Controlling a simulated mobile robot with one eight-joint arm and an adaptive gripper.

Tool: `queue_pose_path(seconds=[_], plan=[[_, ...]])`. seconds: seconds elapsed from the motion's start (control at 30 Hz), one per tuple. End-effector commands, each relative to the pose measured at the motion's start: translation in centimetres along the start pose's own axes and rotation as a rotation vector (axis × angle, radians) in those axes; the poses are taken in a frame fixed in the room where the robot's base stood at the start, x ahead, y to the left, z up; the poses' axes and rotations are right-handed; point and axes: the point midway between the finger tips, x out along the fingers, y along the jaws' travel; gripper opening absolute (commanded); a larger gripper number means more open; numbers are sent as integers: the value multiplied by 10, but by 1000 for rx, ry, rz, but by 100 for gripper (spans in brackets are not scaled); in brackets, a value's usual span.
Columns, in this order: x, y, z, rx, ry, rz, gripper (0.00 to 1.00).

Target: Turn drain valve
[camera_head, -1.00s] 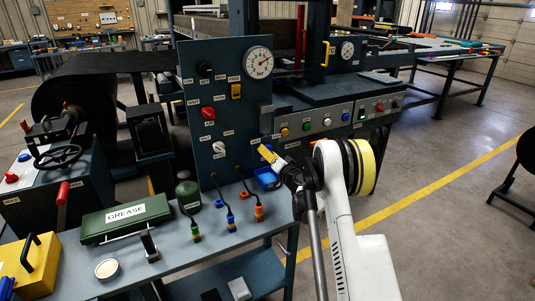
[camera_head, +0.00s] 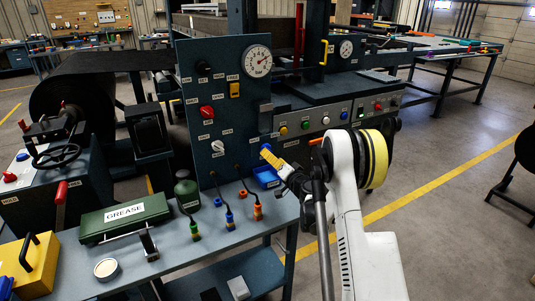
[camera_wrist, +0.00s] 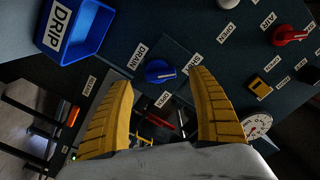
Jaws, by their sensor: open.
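The drain valve is a blue knob (camera_wrist: 158,70) on the dark panel, beside a "DRAIN" label in the wrist view. In the head view the blue knob (camera_head: 265,146) shows just past my yellow fingertips. My gripper (camera_wrist: 163,79) is open and empty, its two yellow fingers spread and pointing at the panel. In the wrist view the knob appears between the fingertips. I cannot tell how much distance is left, or whether a finger touches it. In the head view my gripper (camera_head: 270,155) is at the panel's lower right, partly hiding the area.
A blue "DRIP" bin (camera_wrist: 75,30) is near the knob; it also shows in the head view (camera_head: 267,178). A red air knob (camera_wrist: 288,35) and a gauge (camera_wrist: 257,126) share the panel. A green grease box (camera_head: 124,216) sits on the bench. Open floor lies right.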

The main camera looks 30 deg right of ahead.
Motion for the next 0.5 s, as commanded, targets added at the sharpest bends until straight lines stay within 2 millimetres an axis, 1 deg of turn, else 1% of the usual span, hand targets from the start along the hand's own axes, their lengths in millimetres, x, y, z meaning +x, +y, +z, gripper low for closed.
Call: queue_pose_path(seconds=[0.03,0.2,0.33,0.5], plan=[[-12,0,-1,0,1,1,69],[-45,0,-1,0,1,1,69],[-59,0,0,0,0,0,69],[-65,0,0,0,0,0,69]])
